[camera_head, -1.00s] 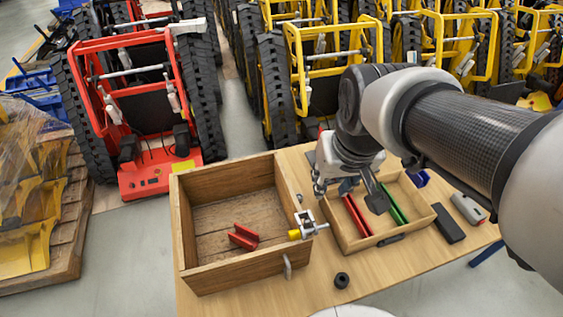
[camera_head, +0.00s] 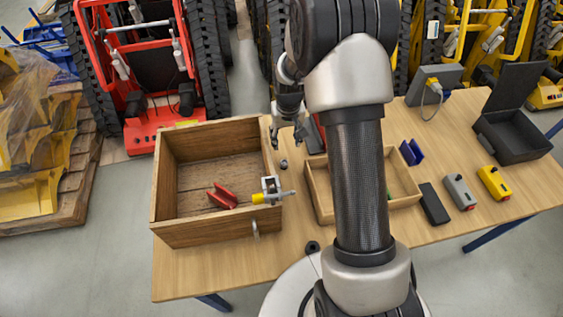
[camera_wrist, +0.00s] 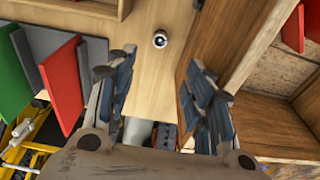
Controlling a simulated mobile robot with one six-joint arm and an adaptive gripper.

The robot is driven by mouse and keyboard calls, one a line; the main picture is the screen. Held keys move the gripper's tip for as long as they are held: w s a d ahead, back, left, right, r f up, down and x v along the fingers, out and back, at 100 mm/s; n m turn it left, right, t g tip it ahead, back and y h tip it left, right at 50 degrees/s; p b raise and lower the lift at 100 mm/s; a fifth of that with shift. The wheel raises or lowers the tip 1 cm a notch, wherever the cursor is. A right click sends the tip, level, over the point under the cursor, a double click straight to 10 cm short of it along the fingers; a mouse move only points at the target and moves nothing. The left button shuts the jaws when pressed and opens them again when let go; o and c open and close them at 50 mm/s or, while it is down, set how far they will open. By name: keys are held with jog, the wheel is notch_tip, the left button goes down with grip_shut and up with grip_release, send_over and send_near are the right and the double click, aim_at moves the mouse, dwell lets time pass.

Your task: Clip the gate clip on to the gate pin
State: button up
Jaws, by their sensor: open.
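My gripper (camera_head: 287,137) is open and empty, pointing down above the table between the wooden crate and the shallow tray. Its two spread fingers show in the wrist view (camera_wrist: 157,95). A small grey round piece (camera_head: 283,163) lies on the table just in front of it, and a round metal piece shows in the wrist view (camera_wrist: 160,39), apart from the fingers. A grey metal fitting (camera_head: 271,187) with a yellow end and a projecting rod sits at the crate's right wall. I cannot tell for certain which parts are the gate clip and gate pin.
The wooden crate (camera_head: 166,198) holds a red channel piece (camera_head: 222,197). The shallow tray (camera_head: 318,200) is partly hidden by my arm. A blue piece (camera_head: 411,152), grey box (camera_head: 459,192), yellow box (camera_head: 493,183) and open black case (camera_head: 515,140) stand right. A dark ring (camera_head: 312,247) lies in front.

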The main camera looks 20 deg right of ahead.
aim_at(284, 163)
jog(key=f+b, duration=0.1)
jog(key=f, duration=0.4)
jog(key=w+f+b, duration=0.1)
jog(key=f+b, duration=0.1)
jog(key=f, duration=0.3)
jog(key=w+f+b, duration=0.1)
jog(key=f, duration=0.4)
jog(key=shift+d+b, duration=0.2)
jog(key=shift+b, duration=0.2)
jog(key=shift+r, duration=0.1)
jog(key=c, duration=0.9)
jog(key=shift+r, duration=0.1)
notch_tip(284, 163, up, 20)
jog(key=p, duration=0.5)
jog(key=shift+p, duration=0.35)
jog(key=shift+o, duration=1.2)
grip_shut()
